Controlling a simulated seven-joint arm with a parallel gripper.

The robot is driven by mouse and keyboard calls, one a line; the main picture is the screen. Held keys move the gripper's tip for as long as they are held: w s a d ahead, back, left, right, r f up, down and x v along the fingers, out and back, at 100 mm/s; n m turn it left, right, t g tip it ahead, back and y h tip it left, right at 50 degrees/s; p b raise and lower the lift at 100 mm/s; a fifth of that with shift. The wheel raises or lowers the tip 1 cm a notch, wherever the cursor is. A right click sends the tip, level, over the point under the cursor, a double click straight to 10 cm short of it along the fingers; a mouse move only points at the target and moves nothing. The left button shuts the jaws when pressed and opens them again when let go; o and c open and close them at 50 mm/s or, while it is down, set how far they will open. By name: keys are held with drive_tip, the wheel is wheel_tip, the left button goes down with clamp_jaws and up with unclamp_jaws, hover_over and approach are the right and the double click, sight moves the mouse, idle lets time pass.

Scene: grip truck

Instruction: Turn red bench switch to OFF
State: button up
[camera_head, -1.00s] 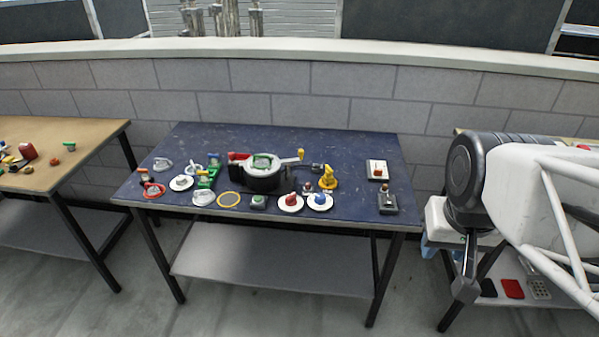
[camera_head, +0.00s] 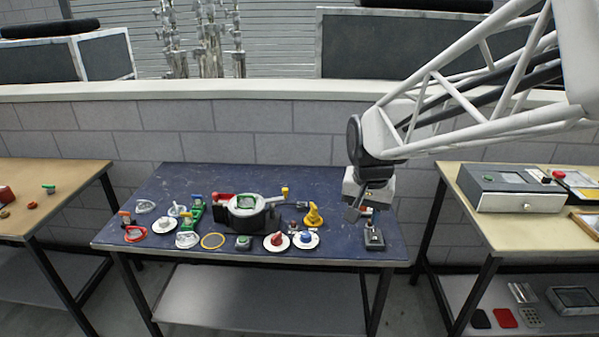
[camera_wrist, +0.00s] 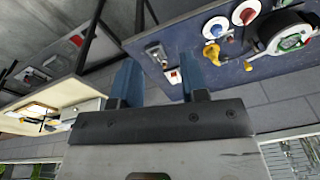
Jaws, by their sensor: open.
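A small white plate with a red switch (camera_wrist: 173,76) is on the blue bench (camera_wrist: 185,35), between my two fingers in the wrist view. In the head view this switch (camera_head: 367,210) is mostly hidden behind my gripper. Its ON or OFF setting is too small to read. My gripper (camera_wrist: 162,78) is open, with its two blue fingers apart and nothing between them. In the head view my gripper (camera_head: 353,213) hangs over the right side of the bench (camera_head: 300,180). I cannot tell whether it touches the switch.
A grey box with a lever (camera_head: 373,238) stands just in front of the switch. To the left are a yellow knob (camera_head: 313,214), blue (camera_head: 306,238) and red (camera_head: 277,240) knobs on white discs, and a black round device (camera_head: 245,218). A wooden table (camera_head: 500,225) stands right.

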drive_tip(key=w+a+f+m, duration=0.2)
drive_tip(key=w+a+f, duration=0.5)
drive_tip(key=w+a, duration=0.45)
drive_tip(key=m+g, duration=0.1)
drive_tip(key=g, duration=0.1)
hover_over(276, 235)
drive_tip(key=f, duration=1.2)
drive_tip(key=shift+s+d+f, duration=0.1)
drive_tip(key=shift+d+f, duration=0.05)
drive_tip(key=shift+d, duration=0.05)
drive_tip(key=shift+a+f, duration=0.2)
drive_tip(key=shift+f, duration=0.05)
drive_tip(key=shift+f, duration=0.1)
drive_tip(key=shift+f, duration=3.8)
clamp_jaws()
